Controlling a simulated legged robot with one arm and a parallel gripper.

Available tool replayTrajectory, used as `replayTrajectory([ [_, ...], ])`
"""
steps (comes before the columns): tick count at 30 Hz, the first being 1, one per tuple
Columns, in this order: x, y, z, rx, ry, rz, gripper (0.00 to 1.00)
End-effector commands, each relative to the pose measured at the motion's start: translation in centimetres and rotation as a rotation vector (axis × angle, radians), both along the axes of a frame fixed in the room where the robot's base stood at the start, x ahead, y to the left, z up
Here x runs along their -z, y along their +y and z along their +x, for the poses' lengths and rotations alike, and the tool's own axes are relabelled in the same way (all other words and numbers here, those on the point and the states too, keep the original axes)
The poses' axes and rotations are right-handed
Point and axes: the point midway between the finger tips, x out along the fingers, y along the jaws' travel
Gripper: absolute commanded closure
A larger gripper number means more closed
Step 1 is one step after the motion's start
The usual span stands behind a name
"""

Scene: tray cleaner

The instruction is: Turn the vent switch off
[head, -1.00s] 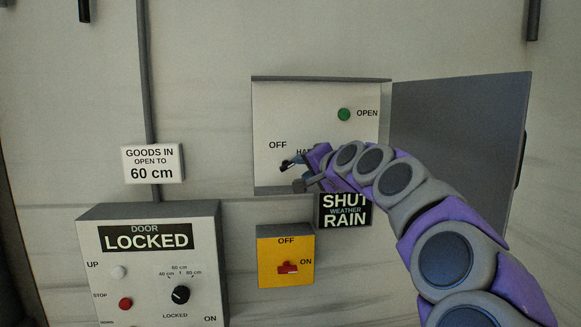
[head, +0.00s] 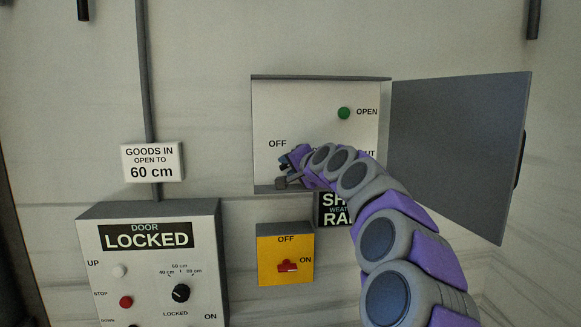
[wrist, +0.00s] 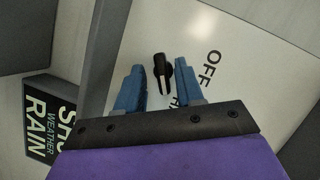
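The open vent control box (head: 290,105) is on the wall, with a white panel marked OFF. In the wrist view a black rotary switch (wrist: 162,67) sits on that panel (wrist: 150,35), its white pointer line running toward my gripper. My gripper (wrist: 159,75) is open, with one blue finger on each side of the switch and gaps visible on both sides. In the head view my gripper (head: 288,168) is at the panel's lower left, hiding most of the switch. I cannot tell how deep the fingers reach around it.
A green OPEN button (head: 343,113) is on the same panel. The box's grey door (head: 455,150) hangs open at right. Below are a SHUT WEATHER RAIN sign (head: 334,208), a yellow box (head: 268,270) with a red switch, and a DOOR LOCKED control box (head: 150,275).

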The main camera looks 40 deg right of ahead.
Motion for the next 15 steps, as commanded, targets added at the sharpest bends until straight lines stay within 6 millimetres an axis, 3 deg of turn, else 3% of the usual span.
replayTrajectory([
  [11,0.1,0.11,-0.01,-0.001,0.003,0.0,1.0],
  [15,0.17,0.08,-0.01,-0.002,0.004,-0.001,1.0],
])
